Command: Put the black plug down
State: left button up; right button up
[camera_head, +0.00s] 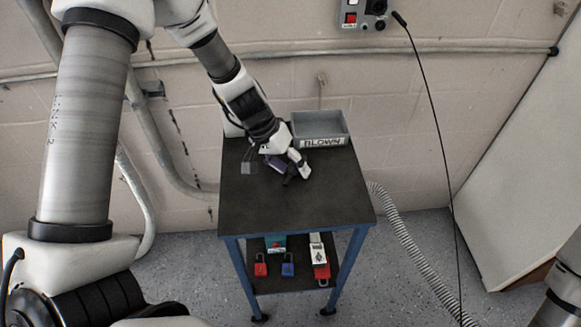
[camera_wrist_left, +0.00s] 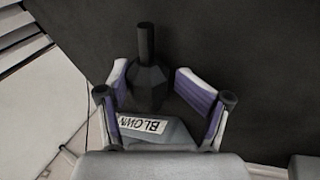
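The black plug (camera_wrist_left: 148,85), a faceted dark body with a round stem, lies between the fingers of my left gripper (camera_wrist_left: 165,95) in the left wrist view. A gap shows between the plug and the right-hand finger pad, so the fingers look spread around it. In the head view my left gripper (camera_head: 288,168) is low over the dark tabletop (camera_head: 250,205), and the dark plug (camera_head: 288,181) shows just below its fingers. I cannot tell whether the plug touches the tabletop. My right gripper is outside both views.
A grey bin labelled BLOWN (camera_head: 321,127) stands at the table's back, close to my left gripper. Several padlocks (camera_head: 288,268) are on the lower shelf. The table's front is clear.

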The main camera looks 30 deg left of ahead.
pick_arm(q)
jog(key=shift+r, duration=0.1)
notch_tip(320, 180, up, 2)
jog(key=p, duration=0.2)
jog(key=shift+w+p, duration=0.1)
jog(key=shift+p, duration=0.2)
jog(key=p+v, duration=0.3)
jog(key=v, duration=0.8)
jog(key=shift+a, duration=0.25)
